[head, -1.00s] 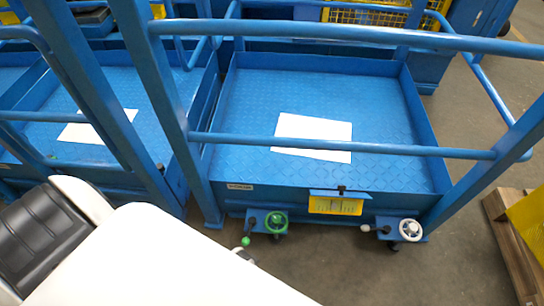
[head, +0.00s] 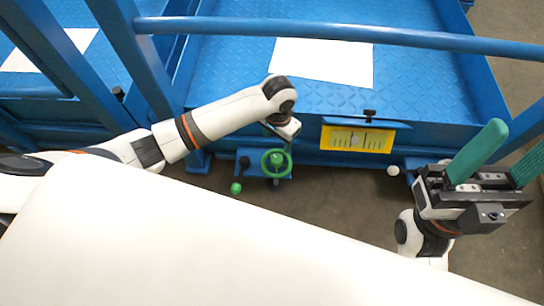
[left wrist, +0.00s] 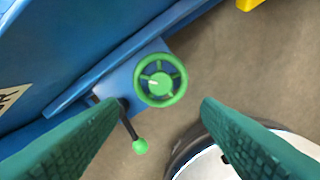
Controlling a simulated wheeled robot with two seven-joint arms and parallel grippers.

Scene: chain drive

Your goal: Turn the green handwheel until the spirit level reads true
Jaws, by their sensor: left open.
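The green handwheel (head: 276,162) is on a blue bracket at the platform's front edge. In the left wrist view the handwheel (left wrist: 160,80) lies ahead, between and beyond my fingertips. My left gripper (left wrist: 161,103) is open, its two green fingers apart with nothing between them. In the head view only its mount shows, just above the handwheel; its fingers are hidden there. The spirit level (head: 357,139) is a yellow panel with a scale, right of the handwheel; a pale spot shows near its middle, but the exact reading is too small to tell. My right gripper (head: 500,160) is open and empty at the right.
A lever with a green knob (head: 236,188) sticks out beside the handwheel; the knob also shows in the left wrist view (left wrist: 140,146). A white knob (head: 393,170) is near my right gripper. A blue rail (head: 350,36) crosses above the platform, which bears a white sheet (head: 322,62).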

